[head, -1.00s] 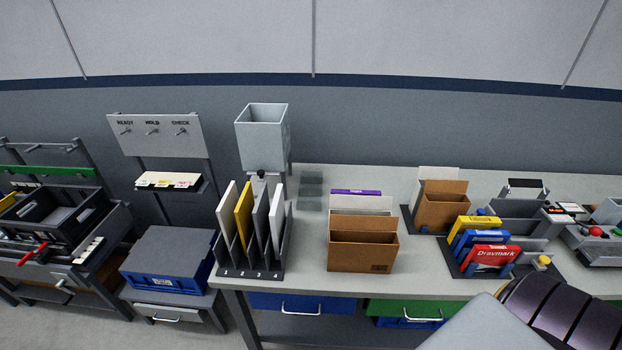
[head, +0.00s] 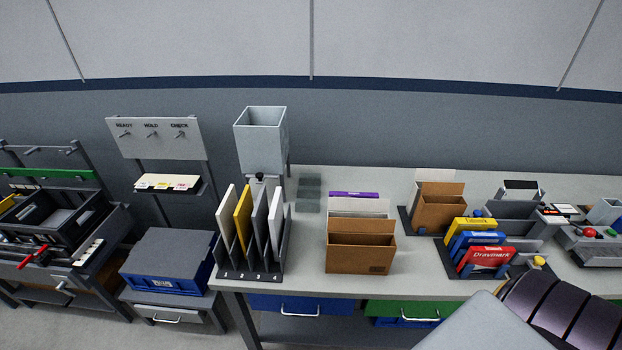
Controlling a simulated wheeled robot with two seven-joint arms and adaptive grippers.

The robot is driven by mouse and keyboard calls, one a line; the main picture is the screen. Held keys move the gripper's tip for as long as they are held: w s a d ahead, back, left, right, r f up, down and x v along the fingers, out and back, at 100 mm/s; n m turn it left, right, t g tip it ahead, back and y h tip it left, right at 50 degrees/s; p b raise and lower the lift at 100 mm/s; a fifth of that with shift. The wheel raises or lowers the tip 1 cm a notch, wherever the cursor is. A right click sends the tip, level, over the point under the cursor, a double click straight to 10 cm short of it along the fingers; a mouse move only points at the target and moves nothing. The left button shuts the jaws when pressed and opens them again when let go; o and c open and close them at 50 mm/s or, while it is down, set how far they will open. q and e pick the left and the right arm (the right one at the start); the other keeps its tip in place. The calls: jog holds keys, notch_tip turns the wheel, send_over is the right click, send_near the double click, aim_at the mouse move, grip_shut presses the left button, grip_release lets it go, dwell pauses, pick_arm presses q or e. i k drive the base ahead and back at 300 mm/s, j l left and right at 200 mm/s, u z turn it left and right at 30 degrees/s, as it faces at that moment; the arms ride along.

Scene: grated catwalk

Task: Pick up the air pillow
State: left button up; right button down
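I cannot pick out an air pillow for certain. A short row of flat, greenish-grey, see-through squares (head: 309,194) lies on the workbench (head: 375,179), right of the grey hopper (head: 262,140); these may be air pillows, but they are too small to tell. Neither of my grippers shows in the head view. Part of my own arm fills the lower right corner and hides the bench's front edge there.
A slotted rack (head: 251,262) with upright panels stands at the bench's left end. An open cardboard box (head: 361,254) stands beside it. Coloured boxes (head: 486,261) stand further right. A blue crate (head: 168,268) with a grey top sits left of the bench. Bare benchtop shows behind the boxes.

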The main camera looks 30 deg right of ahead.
aim_at(305, 178)
jog(key=i+l+z, duration=0.1)
jog(key=l+z, duration=0.15)
jog(key=z, duration=0.25)
jog(key=i+l+z, duration=0.2)
jog(key=z, duration=0.25)
jog(key=i+l+z, duration=0.1)
jog(key=z, duration=0.4)
jog(key=i+z, duration=0.25)
jog(key=z, duration=0.25)
